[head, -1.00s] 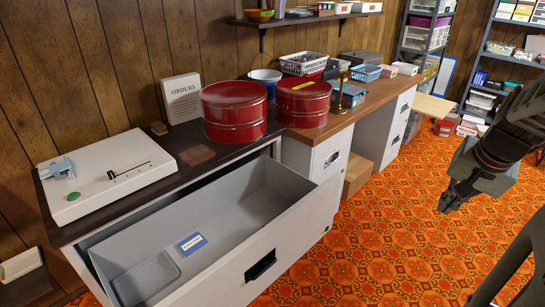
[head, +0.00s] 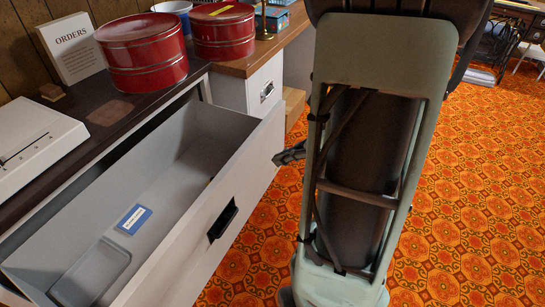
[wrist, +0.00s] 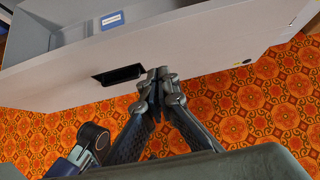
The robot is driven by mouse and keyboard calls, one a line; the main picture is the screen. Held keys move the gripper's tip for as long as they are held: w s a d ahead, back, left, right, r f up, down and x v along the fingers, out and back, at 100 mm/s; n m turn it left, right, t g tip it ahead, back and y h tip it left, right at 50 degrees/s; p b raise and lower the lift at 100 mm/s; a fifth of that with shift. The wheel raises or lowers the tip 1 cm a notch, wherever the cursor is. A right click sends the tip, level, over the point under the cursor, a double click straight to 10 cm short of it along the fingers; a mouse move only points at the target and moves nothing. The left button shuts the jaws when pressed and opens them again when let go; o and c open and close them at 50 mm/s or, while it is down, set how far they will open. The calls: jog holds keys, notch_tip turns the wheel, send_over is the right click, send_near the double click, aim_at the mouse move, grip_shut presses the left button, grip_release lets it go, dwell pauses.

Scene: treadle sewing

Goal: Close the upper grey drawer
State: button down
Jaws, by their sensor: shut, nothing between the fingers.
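The upper grey drawer (head: 190,258) stands pulled far out of its dark-topped cabinet, its inside open to view. Its front has a black recessed handle (head: 222,220), which also shows in the wrist view (wrist: 118,75). A blue-and-white packet (head: 134,219) and a shallow grey tray (head: 92,277) lie inside. My gripper (head: 279,158) is shut and empty outside the drawer, by the right part of its front. In the wrist view, the closed fingertips (wrist: 158,74) appear just right of the handle, against the drawer front. I cannot tell whether they touch it.
A wooden-topped desk (head: 238,68) adjoins at the back. My arm hides much of the right-centre. Orange patterned floor (head: 470,200) is open at right.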

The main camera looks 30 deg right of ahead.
aim_at(241, 161)
jog(key=shift+w+a+f+b, duration=0.55)
jog(key=shift+w+a+f, duration=0.35)
jog(key=shift+w, duration=0.35)
jog(key=shift+w+a+f+b, duration=0.6)
jog(key=shift+w+a+f, duration=0.35)
jog(key=shift+w, duration=0.35)
jog(key=shift+w+a+f+b, duration=0.55)
jog(key=shift+w+a+f, duration=0.35)
jog(key=shift+w, duration=0.35)
jog(key=shift+w+a+r, duration=0.15)
jog(key=shift+w+a, duration=0.3)
jog(key=shift+w, duration=0.1)
jog(key=w+a+p, duration=0.4)
jog(key=w+a, duration=0.6)
jog(key=w, duration=0.4)
jog(key=w+a+p, duration=0.4)
jog(key=w+a, duration=0.6)
jog(key=w, duration=0.3)
jog(key=shift+w, duration=0.35)
jog(key=shift+a+r, duration=0.15)
jog(key=shift+r, duration=0.05)
